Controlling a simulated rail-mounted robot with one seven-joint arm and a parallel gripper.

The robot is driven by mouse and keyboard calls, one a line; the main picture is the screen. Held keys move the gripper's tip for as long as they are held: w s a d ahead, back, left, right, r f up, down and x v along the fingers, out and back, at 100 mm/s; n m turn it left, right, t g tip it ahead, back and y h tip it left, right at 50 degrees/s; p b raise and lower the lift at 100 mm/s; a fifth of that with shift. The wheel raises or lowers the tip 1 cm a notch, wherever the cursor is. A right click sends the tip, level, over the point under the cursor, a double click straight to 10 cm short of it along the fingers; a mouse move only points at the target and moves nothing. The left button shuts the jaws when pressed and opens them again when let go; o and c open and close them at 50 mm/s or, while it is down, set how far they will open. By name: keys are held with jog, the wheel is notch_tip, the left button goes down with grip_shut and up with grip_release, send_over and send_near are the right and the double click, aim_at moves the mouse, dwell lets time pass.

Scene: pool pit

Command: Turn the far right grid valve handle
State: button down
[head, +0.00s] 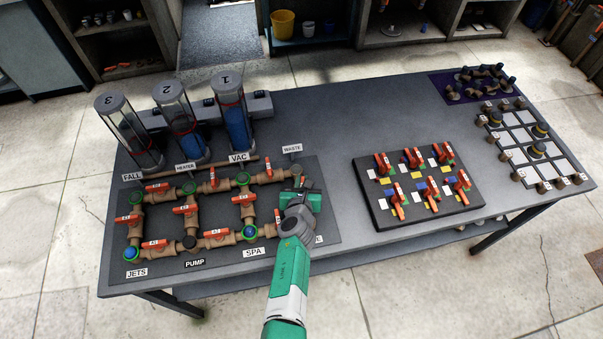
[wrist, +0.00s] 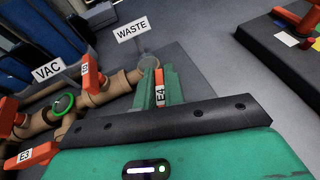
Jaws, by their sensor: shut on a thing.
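The far right valve handle (wrist: 160,92) is a red lever with a white label that seems to read E4. It shows in the wrist view between the two green fingers of my gripper (wrist: 159,84), which are shut on it. In the head view my gripper (head: 300,197) is at the right end of the pipe grid (head: 213,187) and hides this handle. The grid's brown pipes carry several other red valve handles, including one (head: 268,173) at the upper right and one (head: 277,216) just left of my gripper.
The WASTE sign (head: 292,149) stands just behind my gripper, and the VAC sign (head: 239,158) is to its left. Three clear tubes (head: 181,120) stand behind the grid. A dark board with red switches (head: 418,187) lies to the right, with bare tabletop (head: 345,150) between.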

jog(key=shift+d+m+h, duration=0.1)
jog(key=shift+m+h, duration=1)
jog(key=shift+h, duration=0.1)
jog(key=shift+d+m+g+h+b, duration=0.1)
jog(key=shift+m+g+h+b, duration=0.5)
jog(key=shift+m+h, duration=0.45)
jog(key=shift+s+h, duration=0.1)
jog(key=shift+h, duration=0.15)
jog(key=c, duration=1.5)
grip_release()
jog(key=shift+r, duration=0.1)
